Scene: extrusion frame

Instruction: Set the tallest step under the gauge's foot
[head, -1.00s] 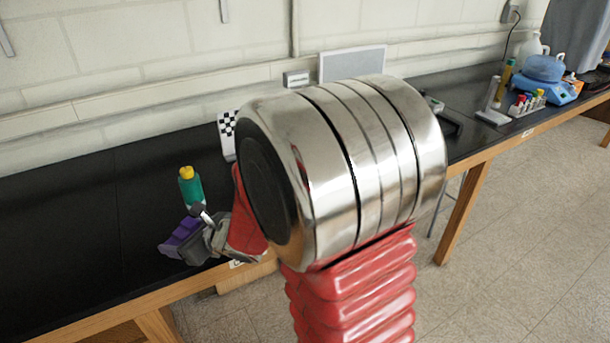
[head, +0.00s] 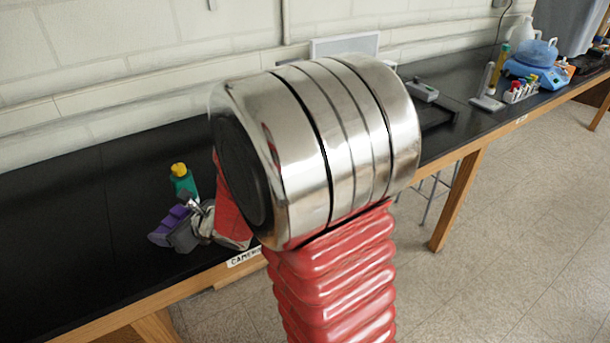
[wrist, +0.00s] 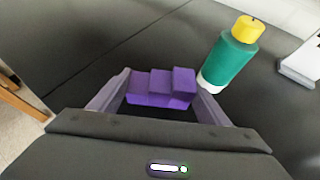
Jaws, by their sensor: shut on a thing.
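My gripper (head: 186,230) is low over the left part of the bench in the head view, shut on a purple stepped block (wrist: 160,90). In the wrist view the block sits between the two fingers, its steps rising to the right, with the tallest step (wrist: 184,82) near the right finger. The block also shows in the head view (head: 165,226), partly hidden by the gripper. I cannot clearly pick out the gauge or its foot; my large arm link hides the middle of the bench.
A green bottle with a yellow cap (head: 183,180) stands close beside my gripper, right of the block in the wrist view (wrist: 235,52). A white object (wrist: 300,62) lies beyond it. The black bench (head: 60,240) is clear at left. A blue device (head: 537,65) and tubes (head: 520,92) stand far right.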

